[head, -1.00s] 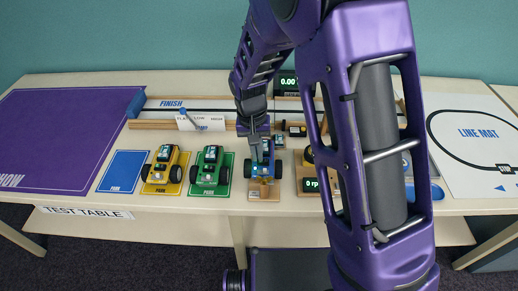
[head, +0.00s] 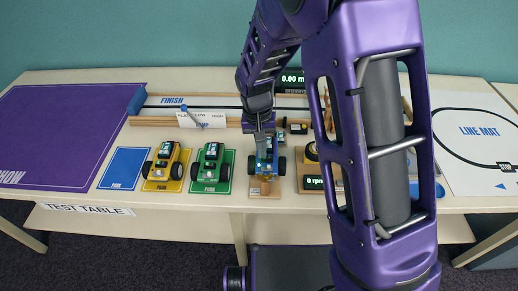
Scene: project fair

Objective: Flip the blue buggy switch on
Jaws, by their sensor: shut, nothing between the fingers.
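The blue buggy (head: 268,165) stands on a small wooden stand near the front of the table, in the head view. My gripper (head: 264,150) is shut and empty, pointing down over the buggy's top. Its fingertips overlap the buggy in the picture, and I cannot tell whether they touch it. The buggy's switch is too small and too covered by my gripper to make out, so its position cannot be told.
A green buggy (head: 211,164) and a yellow buggy (head: 165,161) stand to the left, beside an empty blue park mat (head: 123,169). A wooden-railed track with a ramp card (head: 201,120) lies behind. An rpm display (head: 312,183) is close on the right.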

